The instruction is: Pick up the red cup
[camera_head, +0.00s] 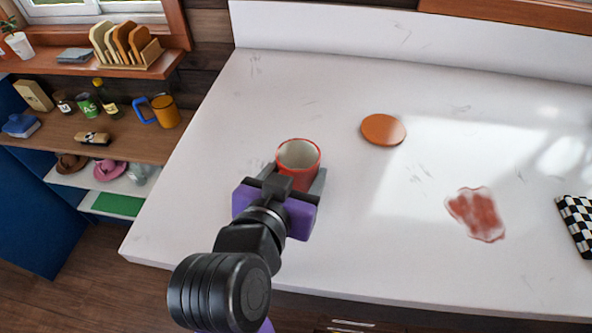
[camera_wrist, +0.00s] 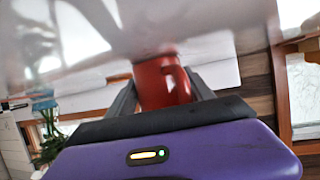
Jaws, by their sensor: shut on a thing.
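The red cup (camera_head: 299,163), with a pale inside, is upright at the left part of the white counter (camera_head: 340,240) in the head view. My gripper (camera_head: 296,184), purple and black, reaches it from the near side, with its fingers at the cup's sides. In the wrist view the red cup (camera_wrist: 160,84) with its handle sits between the two dark fingers of my gripper (camera_wrist: 163,90), which is shut on it. Whether the cup's base touches the counter is hidden in the head view.
An orange-brown disc (camera_head: 383,130) lies right of the cup. A reddish stain (camera_head: 476,214) and a checkered item (camera_head: 577,226) are farther right. Shelves at left hold an orange mug (camera_head: 165,111) and a rack of boards (camera_head: 126,43). The counter around the cup is clear.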

